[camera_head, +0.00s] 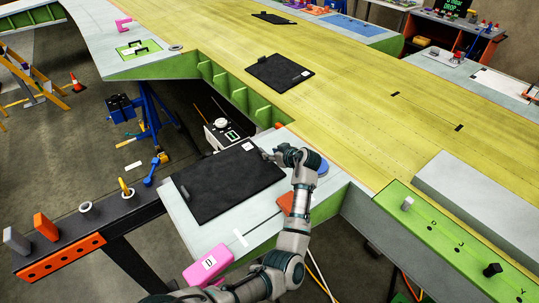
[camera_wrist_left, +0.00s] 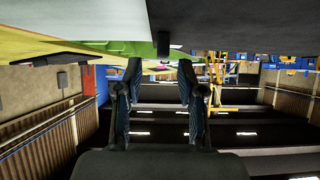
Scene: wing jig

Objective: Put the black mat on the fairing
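A large black mat (camera_head: 225,183) with a small white label lies flat on a light grey, green-sided panel (camera_head: 262,223) in front of the yellow wing. I cannot tell for sure which surface is the fairing. My left gripper (camera_head: 268,153) is at the mat's upper right corner, beside the label; whether it touches is unclear. In the left wrist view its two fingers (camera_wrist_left: 160,85) stand apart with a clear gap between them. A dark stub (camera_wrist_left: 163,42) shows above that gap. My right gripper is not in view.
Smaller black mats lie on the yellow wing, one nearer (camera_head: 280,71) and one farther (camera_head: 272,18). A pink block (camera_head: 208,265) and an orange block (camera_head: 46,226) are at the front. A blue stand (camera_head: 150,120) is left of the panel.

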